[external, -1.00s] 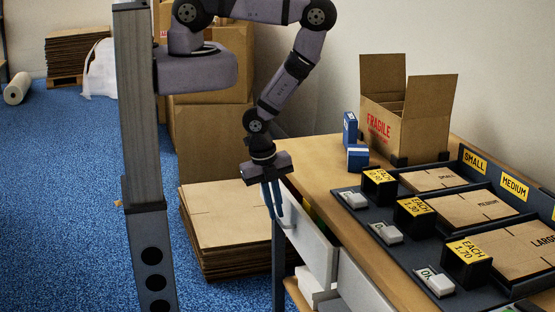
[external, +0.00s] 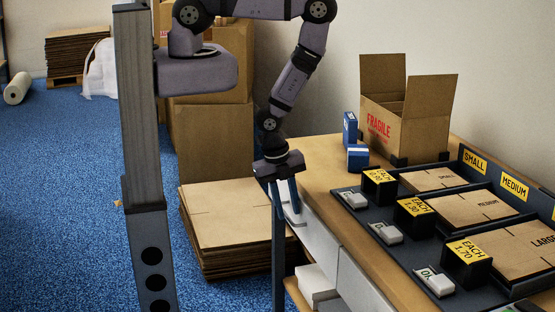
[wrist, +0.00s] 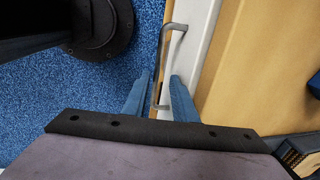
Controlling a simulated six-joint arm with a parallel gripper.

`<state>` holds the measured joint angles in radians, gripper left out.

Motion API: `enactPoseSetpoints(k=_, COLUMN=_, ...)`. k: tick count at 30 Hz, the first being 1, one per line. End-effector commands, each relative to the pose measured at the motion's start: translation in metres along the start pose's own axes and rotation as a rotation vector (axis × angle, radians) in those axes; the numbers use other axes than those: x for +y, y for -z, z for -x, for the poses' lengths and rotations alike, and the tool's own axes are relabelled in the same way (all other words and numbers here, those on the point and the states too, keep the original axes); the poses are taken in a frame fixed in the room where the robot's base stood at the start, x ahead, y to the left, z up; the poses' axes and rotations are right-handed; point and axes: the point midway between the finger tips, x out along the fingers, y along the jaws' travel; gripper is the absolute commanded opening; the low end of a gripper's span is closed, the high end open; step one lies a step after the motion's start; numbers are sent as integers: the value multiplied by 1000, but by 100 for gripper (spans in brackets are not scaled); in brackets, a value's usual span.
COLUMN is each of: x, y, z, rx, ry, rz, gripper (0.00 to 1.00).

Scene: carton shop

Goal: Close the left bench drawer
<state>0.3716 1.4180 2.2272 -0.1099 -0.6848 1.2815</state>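The left bench drawer has a white front (external: 320,243) that sits at or very near the bench's front edge; I cannot tell whether it is fully flush. Its front also shows in the wrist view (wrist: 196,45) beside the wooden top. Its grey bar handle (wrist: 165,60) runs down between my gripper's fingers. My gripper (external: 286,208) points down at the drawer's left end, and its blue fingers (wrist: 160,88) stand apart on either side of the handle. Gaps show beside the handle, so it is not clamped. The drawer's inside is hidden.
The bench top (external: 318,180) carries an open FRAGILE carton (external: 405,125), blue boxes (external: 357,158) and a dark tray of price blocks and flat cartons. A second white drawer front (external: 362,290) is to the right. Stacked cardboard (external: 225,215) lies on the floor behind my gripper.

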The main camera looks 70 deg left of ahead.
Motion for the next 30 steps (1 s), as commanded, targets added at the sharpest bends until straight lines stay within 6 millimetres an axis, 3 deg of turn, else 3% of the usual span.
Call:
enactPoseSetpoints(k=8, x=0, y=0, z=8, rx=0, ry=0, rz=1, gripper=26)
enactPoseSetpoints(k=21, x=0, y=0, z=56, rx=0, ry=2, rz=0, gripper=26)
enactPoseSetpoints(k=30, x=0, y=0, z=72, rx=0, ry=1, rz=0, gripper=26)
